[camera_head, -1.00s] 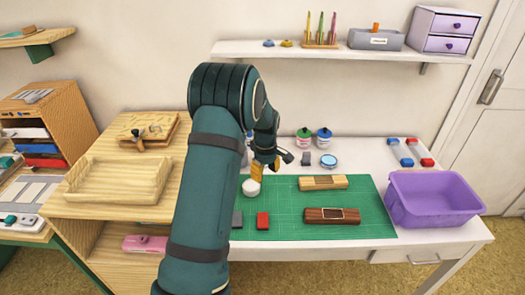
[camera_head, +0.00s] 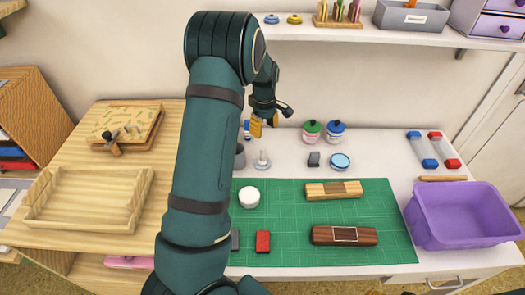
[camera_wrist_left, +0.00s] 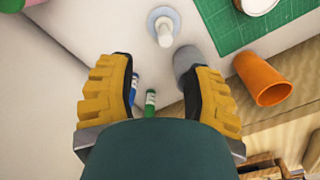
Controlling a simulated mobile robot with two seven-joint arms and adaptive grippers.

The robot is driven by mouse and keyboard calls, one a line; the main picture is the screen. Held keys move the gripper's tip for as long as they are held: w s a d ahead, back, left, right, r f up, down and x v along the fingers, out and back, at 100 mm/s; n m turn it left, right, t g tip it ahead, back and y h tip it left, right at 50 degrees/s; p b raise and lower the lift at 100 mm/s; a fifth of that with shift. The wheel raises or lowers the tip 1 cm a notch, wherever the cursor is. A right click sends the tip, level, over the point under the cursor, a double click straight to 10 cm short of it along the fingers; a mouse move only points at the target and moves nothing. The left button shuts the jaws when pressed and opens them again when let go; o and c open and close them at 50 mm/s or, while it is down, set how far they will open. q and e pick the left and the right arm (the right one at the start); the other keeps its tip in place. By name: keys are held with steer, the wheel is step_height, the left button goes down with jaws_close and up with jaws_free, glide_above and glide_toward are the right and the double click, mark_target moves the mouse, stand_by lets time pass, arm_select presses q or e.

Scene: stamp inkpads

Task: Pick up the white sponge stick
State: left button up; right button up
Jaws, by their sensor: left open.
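The white sponge stick (camera_head: 262,160) stands upright on a pale round base on the white table, behind the green mat. It also shows in the left wrist view (camera_wrist_left: 164,32), beyond the fingertips and slightly right of the middle between them. My left gripper (camera_head: 264,124) is above and behind the stick in the head view, apart from it. Its yellow fingers are open and empty in the left wrist view (camera_wrist_left: 156,80). My right gripper is not in view.
A grey cup (camera_wrist_left: 187,62) stands close to the stick. An orange cup (camera_wrist_left: 262,80) and a green marker (camera_wrist_left: 150,102) are nearby. A green mat (camera_head: 290,215) holds a white round pot (camera_head: 249,197) and blocks. A purple bin (camera_head: 465,225) is at right.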

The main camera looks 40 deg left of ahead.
mark_target(262, 156)
arm_select(q)
steer(key=shift+f, duration=0.35)
step_height(262, 156, down, 8)
steer(key=shift+r+b, duration=0.1)
steer(key=shift+b, duration=0.75)
steer(key=f, duration=0.1)
steer(key=f+b, duration=0.1)
steer(key=f, duration=0.2)
steer(key=shift+s+a+f, duration=0.1)
steer(key=shift+s+f, duration=0.25)
steer(key=shift+s, duration=0.05)
steer(key=shift+f, duration=0.3)
jaws_close()
